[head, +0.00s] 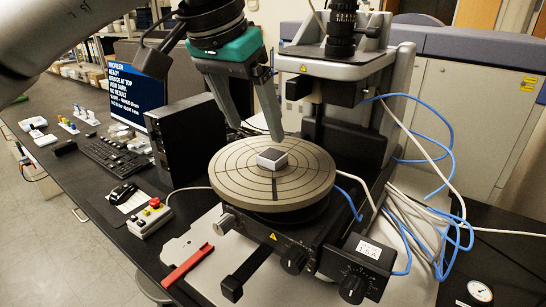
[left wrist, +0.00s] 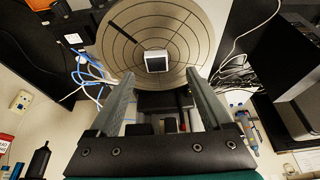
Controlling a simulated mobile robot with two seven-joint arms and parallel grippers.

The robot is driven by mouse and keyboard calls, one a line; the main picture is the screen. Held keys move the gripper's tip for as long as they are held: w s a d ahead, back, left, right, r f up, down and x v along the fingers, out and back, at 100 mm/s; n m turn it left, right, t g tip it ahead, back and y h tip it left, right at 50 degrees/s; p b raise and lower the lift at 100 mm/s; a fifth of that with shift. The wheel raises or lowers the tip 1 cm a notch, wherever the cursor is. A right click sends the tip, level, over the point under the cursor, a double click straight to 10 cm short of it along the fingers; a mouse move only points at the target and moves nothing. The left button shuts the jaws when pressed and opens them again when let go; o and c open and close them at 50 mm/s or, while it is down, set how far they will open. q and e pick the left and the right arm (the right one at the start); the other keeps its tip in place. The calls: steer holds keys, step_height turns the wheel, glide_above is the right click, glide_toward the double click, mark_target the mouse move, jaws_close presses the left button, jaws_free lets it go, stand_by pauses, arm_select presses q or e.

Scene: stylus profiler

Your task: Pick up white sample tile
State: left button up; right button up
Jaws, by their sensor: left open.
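The white sample tile (head: 272,158), a small white block with a dark top face, lies near the middle of the round tan stage (head: 228,183) of the profiler. In the left wrist view the tile (left wrist: 156,61) shows beyond the fingertips, roughly centred between them, on the ringed stage (left wrist: 119,40). My left gripper (head: 254,130) is open and empty, above and just behind the tile, its fingers apart and not touching it. The left fingers also show in the left wrist view (left wrist: 160,82). My right gripper is in neither view.
The profiler head (head: 335,65) stands behind the stage. A black box (head: 188,145), a keyboard (head: 113,157) and a control box with a red button (head: 150,217) are to the left. Blue and white cables (head: 415,215) hang at right.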

mark_target(271, 155)
arm_select(q)
steer(key=x, duration=0.4)
steer(key=d+p+x, duration=0.1)
steer(key=x, duration=0.1)
steer(key=shift+w, duration=0.1)
jaws_close()
stand_by(0.6)
